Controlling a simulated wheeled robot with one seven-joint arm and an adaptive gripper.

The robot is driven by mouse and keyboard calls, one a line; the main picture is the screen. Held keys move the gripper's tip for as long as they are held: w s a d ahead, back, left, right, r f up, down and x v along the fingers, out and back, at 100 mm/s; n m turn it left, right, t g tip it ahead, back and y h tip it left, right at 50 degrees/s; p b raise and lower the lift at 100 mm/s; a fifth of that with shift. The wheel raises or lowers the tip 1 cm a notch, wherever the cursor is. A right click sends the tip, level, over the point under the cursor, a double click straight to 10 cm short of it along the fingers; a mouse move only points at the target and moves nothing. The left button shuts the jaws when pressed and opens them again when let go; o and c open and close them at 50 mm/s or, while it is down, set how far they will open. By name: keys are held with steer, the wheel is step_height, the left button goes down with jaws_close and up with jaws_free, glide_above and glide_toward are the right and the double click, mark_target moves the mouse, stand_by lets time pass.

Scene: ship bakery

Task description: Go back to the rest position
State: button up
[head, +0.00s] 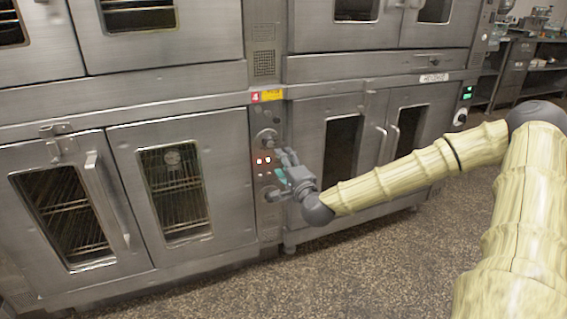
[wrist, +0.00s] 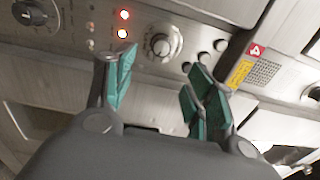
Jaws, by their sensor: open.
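My gripper (head: 282,172) is in front of the narrow control panel (head: 264,150) between two steel ovens in the head view. In the wrist view its teal-padded fingers (wrist: 160,95) are spread apart with nothing between them. Beyond the fingertips the panel shows a silver knob (wrist: 164,44), a dark knob (wrist: 30,13) and two small lit lamps (wrist: 123,25). Whether a fingertip touches the panel I cannot tell. My arm stretches from the right side of the head view to the panel.
The left oven (head: 80,205) and right oven (head: 340,140) have closed doors with protruding handles (head: 107,196). More ovens are stacked above. A speckled floor (head: 370,270) lies open in front. Steel counters (head: 520,65) stand at the far right back.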

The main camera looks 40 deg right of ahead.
stand_by(0.4)
steer(key=s+a+f+n+g+y, duration=0.2)
steer(key=s+a+f+n+g, duration=0.15)
steer(key=a+f, duration=0.4)
steer(key=s+a+f+n+g+y, duration=0.2)
steer(key=s+a+f+n, duration=0.25)
steer(key=f, duration=0.65)
steer(key=s+a+f+n+g+y, duration=0.2)
steer(key=s+a+f+n+g, duration=0.15)
steer(key=a+f, duration=0.45)
steer(key=s+a+f+n+g+h, duration=0.1)
steer(key=s+a+f+n+g, duration=0.15)
steer(key=s+f, duration=0.55)
steer(key=s+a+f+n+g, duration=0.1)
steer(key=s+f+n+g, duration=0.25)
steer(key=s, duration=0.85)
steer(key=s+a+f+n+g+h, duration=0.1)
steer(key=s+a+f+n+g, duration=0.15)
steer(key=s+f, duration=0.55)
step_height(320, 180, up, 34)
steer(key=s+p, duration=0.1)
steer(key=p, duration=3)
steer(key=shift+s+n, duration=0.3)
steer(key=shift+s, duration=0.05)
steer(key=shift+d+f, duration=0.1)
steer(key=shift+f, duration=0.05)
